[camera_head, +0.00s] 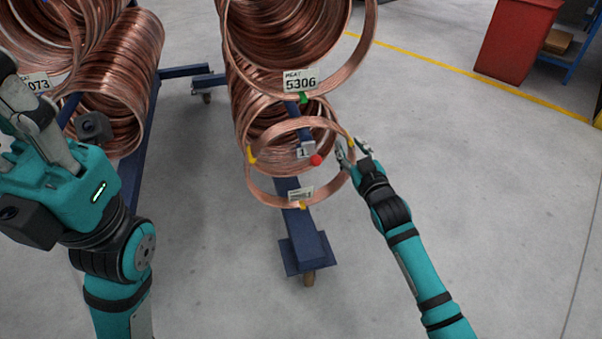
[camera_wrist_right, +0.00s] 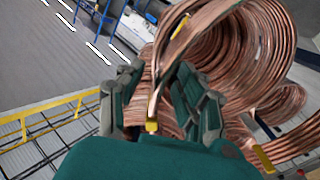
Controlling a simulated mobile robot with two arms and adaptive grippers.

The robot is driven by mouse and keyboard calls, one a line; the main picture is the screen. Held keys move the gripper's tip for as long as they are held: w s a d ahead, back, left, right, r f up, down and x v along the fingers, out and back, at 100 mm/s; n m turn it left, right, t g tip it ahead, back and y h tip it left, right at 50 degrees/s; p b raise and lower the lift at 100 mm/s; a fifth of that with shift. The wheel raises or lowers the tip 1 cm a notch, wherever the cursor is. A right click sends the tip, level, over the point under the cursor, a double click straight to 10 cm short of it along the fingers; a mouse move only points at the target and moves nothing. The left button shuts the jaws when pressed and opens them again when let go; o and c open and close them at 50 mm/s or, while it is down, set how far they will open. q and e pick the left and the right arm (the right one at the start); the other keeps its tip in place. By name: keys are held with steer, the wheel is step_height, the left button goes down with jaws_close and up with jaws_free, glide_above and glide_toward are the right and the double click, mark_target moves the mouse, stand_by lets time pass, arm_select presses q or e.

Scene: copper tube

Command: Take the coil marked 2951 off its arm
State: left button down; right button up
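A thin copper coil (camera_head: 264,194) hangs at the front end of a blue rack arm, with yellow ties and a small tag (camera_head: 300,193) too small to read. A "1" sign (camera_head: 305,150) and a red knob (camera_head: 316,160) show inside its ring. My right gripper (camera_head: 352,152) is at the coil's right side. In the right wrist view its fingers (camera_wrist_right: 160,100) stand open on both sides of the coil's copper band (camera_wrist_right: 157,75), with a yellow tie between them. My left gripper (camera_head: 35,120) is raised at the left, away from this coil; its fingertips are unclear.
A coil tagged 5306 (camera_head: 300,82) hangs above and behind. More coils (camera_head: 125,75) hang at the left, one tag ending in 073. The rack's blue foot (camera_head: 308,254) stands below. A red cabinet (camera_head: 518,40) is at the back right. The floor at right is clear.

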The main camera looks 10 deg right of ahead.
steer(key=shift+w, duration=0.1)
jaws_close()
stand_by(0.3)
steer(key=shift+r, duration=0.15)
